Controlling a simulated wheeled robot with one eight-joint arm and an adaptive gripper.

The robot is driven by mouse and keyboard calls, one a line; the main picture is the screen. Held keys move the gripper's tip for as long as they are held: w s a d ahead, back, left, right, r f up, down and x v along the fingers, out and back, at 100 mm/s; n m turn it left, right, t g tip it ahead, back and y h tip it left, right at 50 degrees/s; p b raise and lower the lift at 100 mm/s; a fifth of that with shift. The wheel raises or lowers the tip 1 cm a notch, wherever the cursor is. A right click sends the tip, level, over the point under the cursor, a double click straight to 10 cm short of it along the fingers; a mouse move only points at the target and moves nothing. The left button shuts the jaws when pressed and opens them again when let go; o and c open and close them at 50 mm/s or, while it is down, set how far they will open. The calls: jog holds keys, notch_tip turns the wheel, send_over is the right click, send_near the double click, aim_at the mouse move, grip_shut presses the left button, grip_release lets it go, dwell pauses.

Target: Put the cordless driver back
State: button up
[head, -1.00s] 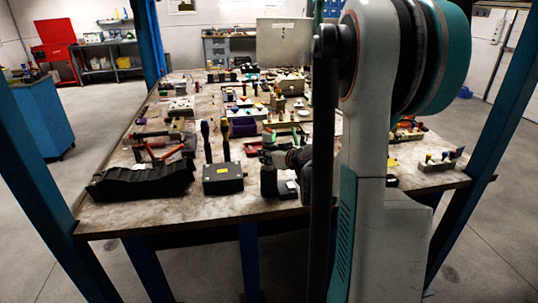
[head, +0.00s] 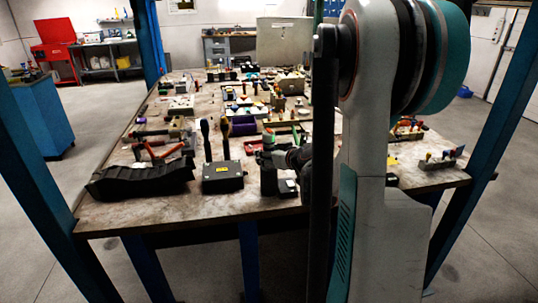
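A dark upright tool with a grey-green upper part, apparently the cordless driver (head: 268,178), is near the front edge of the bench, right of a black box. A small dark block with a pale top (head: 288,188) is just right of its foot. My gripper (head: 279,158) reaches in from the right at the tool's upper part. Its fingers are small, dark and merge with the tool. I cannot tell whether they are closed on it, or whether the tool touches the bench. My arm hides the area to the right.
The bench (head: 130,216) is crowded. The black box (head: 222,178) with two upright dark handles and a black ridged case (head: 140,180) stand left of the tool. A red-handled tool (head: 165,154) lies behind the case. A small rack (head: 440,162) is at right. The front strip is bare.

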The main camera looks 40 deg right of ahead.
jog(key=v, duration=1.2)
dwell(0.6)
